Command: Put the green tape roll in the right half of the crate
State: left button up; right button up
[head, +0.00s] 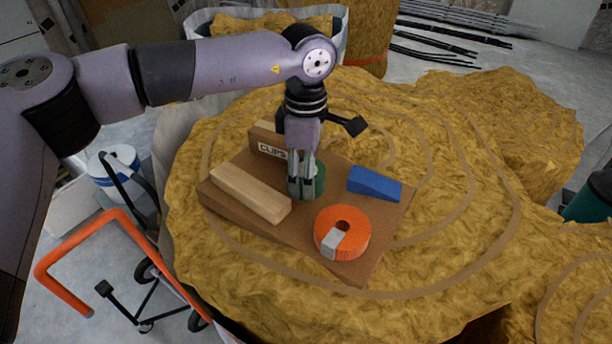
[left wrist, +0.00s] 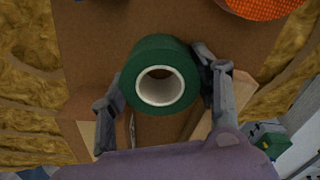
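The green tape roll (head: 320,178) is at the middle of a brown board (head: 235,212), partly hidden behind my left gripper (head: 302,190) in the head view. In the left wrist view the roll (left wrist: 160,75) shows its white core from above. The two fingers of my left gripper (left wrist: 160,90) are on either side of it, very close to its sides. I cannot tell whether they press on it. I see no crate that I can make out in either view. My right gripper does not show.
The board lies on a yellow insulation roll (head: 470,235). On it are a pale wood block (head: 250,193), a box marked CLIPS (head: 267,140), a blue wedge (head: 374,184) and an orange roll (head: 352,222). A trolley with an orange handle (head: 75,245) stands at left.

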pick_arm(q)
jog(key=c, duration=0.7)
jog(key=shift+r, duration=0.1)
